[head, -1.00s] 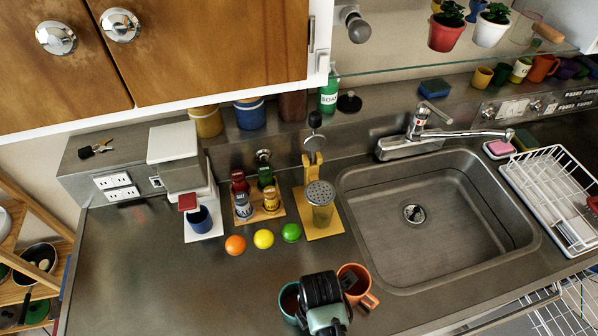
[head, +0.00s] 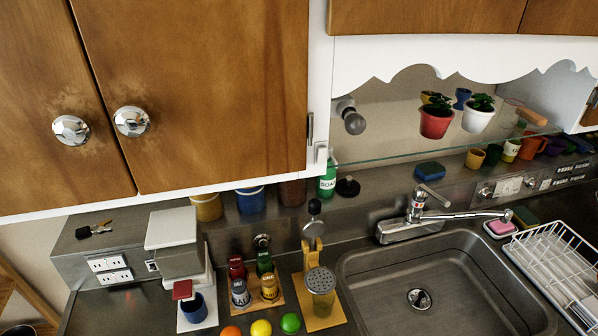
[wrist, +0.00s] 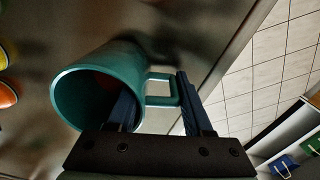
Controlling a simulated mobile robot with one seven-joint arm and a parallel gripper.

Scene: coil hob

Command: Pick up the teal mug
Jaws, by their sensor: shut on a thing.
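The teal mug (wrist: 103,88) shows in the wrist view, tilted with its open mouth toward the lower left and its handle (wrist: 163,90) to the right. My gripper (wrist: 155,90) is shut on the mug's wall on the handle side. One finger is inside the mouth and the other is outside, by the handle. Part of the mug's inside is hidden by the finger and the gripper body. Neither the mug nor my gripper shows in the head view now. I cannot tell how high the mug is above the counter.
In the head view, an orange ball (head: 231,331), a yellow ball (head: 261,328) and a green ball (head: 290,323) lie before the shaker boards. The sink (head: 440,290) and dish rack (head: 560,265) are to the right. The wrist view shows the counter edge (wrist: 235,50) and tiled floor (wrist: 265,70).

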